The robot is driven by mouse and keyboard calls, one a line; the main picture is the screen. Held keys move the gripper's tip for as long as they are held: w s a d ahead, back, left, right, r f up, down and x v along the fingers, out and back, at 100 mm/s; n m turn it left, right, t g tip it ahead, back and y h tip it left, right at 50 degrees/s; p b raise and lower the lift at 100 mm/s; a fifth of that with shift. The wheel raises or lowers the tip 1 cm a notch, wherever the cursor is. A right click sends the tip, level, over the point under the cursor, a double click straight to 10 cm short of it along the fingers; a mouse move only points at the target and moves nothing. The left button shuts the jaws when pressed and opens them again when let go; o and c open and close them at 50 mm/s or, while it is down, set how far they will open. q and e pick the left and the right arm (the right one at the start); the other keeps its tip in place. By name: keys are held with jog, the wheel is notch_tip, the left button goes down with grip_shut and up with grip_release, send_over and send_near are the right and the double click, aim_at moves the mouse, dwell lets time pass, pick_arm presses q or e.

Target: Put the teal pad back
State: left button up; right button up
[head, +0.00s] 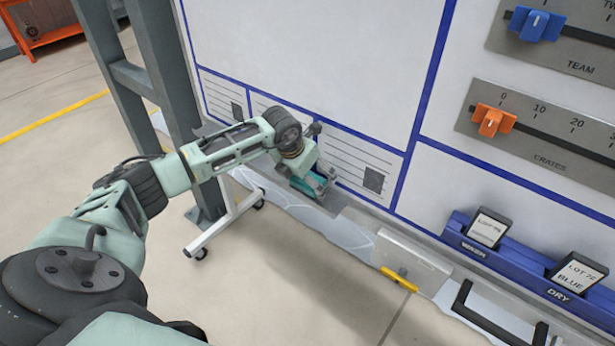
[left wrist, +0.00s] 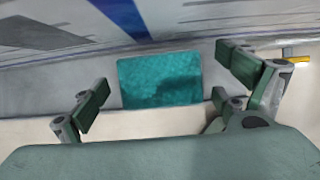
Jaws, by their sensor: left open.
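The teal pad (left wrist: 158,78) lies on the grey ledge (left wrist: 40,108) along the foot of the whiteboard. In the left wrist view it sits between the spread fingers of my left gripper (left wrist: 165,90), which is open and holds nothing. In the head view my left gripper (head: 313,183) is down at the ledge and largely hides the pad. I cannot tell whether the fingers touch it. My right gripper is in neither view.
The whiteboard (head: 310,50) rises just behind the ledge. To the right are a metal plate (head: 412,262) with a yellow piece (head: 398,280), a black handle (head: 488,318) and a blue rack (head: 515,262) with two lot cards. A steel post (head: 165,70) stands left.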

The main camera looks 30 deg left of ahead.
aim_at(299, 182)
pick_arm(q)
jog(key=shift+r+p, duration=0.5)
jog(key=shift+p, duration=0.1)
jog(key=v, duration=0.2)
jog(key=b+v, duration=0.1)
jog(key=v, duration=0.1)
jog(key=a+b+v, duration=0.1)
jog(key=v, duration=0.1)
jog(key=shift+s+r, duration=0.1)
jog(key=shift+r, duration=0.15)
jog(key=shift+s+r, duration=0.15)
jog(key=shift+r, duration=0.25)
jog(key=shift+d, duration=0.1)
